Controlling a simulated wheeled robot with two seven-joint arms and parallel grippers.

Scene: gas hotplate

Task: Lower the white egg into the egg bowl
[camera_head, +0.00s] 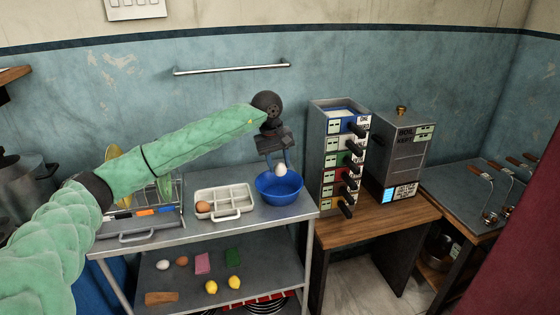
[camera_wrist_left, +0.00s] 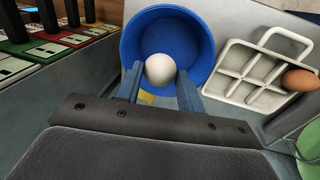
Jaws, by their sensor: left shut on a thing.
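A white egg (camera_head: 281,169) is held between the fingertips of my left gripper (camera_head: 280,163), which is shut on it. The blue egg bowl (camera_head: 279,191) stands on the top shelf of a metal cart, under the gripper. In the head view the egg overlaps the bowl's far rim and opening. In the left wrist view the egg (camera_wrist_left: 160,70) shows between the two fingers, in front of the blue bowl (camera_wrist_left: 140,42). I cannot tell how far the egg is above the bowl's bottom. My right gripper is not in view.
A white compartment tray (camera_head: 224,202) with a brown egg (camera_head: 203,207) stands left of the bowl. A drawer tower (camera_head: 339,155) stands close on the right. The lower shelf (camera_head: 255,268) holds another white egg, a brown egg, lemons and blocks.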

